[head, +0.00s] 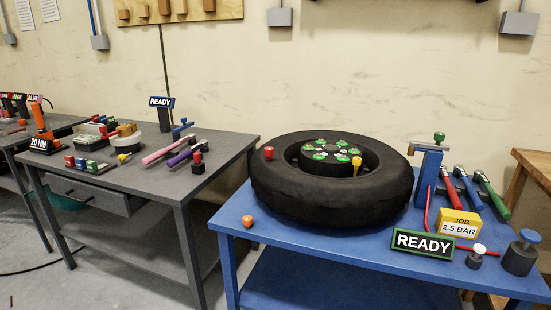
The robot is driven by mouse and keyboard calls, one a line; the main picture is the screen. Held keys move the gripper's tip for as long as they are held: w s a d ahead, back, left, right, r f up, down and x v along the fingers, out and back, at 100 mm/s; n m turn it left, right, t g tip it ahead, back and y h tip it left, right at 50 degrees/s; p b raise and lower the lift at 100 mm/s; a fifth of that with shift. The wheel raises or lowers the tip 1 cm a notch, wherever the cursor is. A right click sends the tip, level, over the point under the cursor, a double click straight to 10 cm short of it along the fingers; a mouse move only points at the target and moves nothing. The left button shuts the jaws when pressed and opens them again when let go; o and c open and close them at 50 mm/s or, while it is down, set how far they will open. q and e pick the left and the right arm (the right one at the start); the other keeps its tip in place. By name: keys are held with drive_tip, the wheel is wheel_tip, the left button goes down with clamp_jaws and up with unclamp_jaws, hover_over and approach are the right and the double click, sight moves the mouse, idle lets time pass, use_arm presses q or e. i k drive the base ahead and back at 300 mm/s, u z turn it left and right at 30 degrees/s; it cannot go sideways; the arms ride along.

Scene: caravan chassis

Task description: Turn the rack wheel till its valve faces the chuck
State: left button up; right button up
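The black wheel (290,200) lies flat on the blue table (300,255). Green-topped pieces ring its raised hub (325,168). A yellow peg (357,163) stands at the right front inside the tyre opening; it may be the valve. A red knob (268,153) shows at the left of the tyre. A blue stand (428,180) with a green knob on top stands just right of the tyre, and a red hose (429,208) runs down beside it. I cannot tell which part is the chuck. Neither of my grippers is in view.
A READY sign (422,244) and a yellow JOB 2.5 BAR sign (459,225) stand at right front. Several tools (468,188) lie behind them. Dark weights (520,256) stand near the right edge. An orange cap (247,221) sits at left. A grey workbench (130,165) stands further left.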

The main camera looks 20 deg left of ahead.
sight(303, 188)
drive_tip(key=z, duration=0.1)
drive_tip(key=k, duration=0.2)
drive_tip(key=u, duration=1.45)
drive_tip(key=i, duration=0.9)
drive_tip(key=z, duration=0.45)
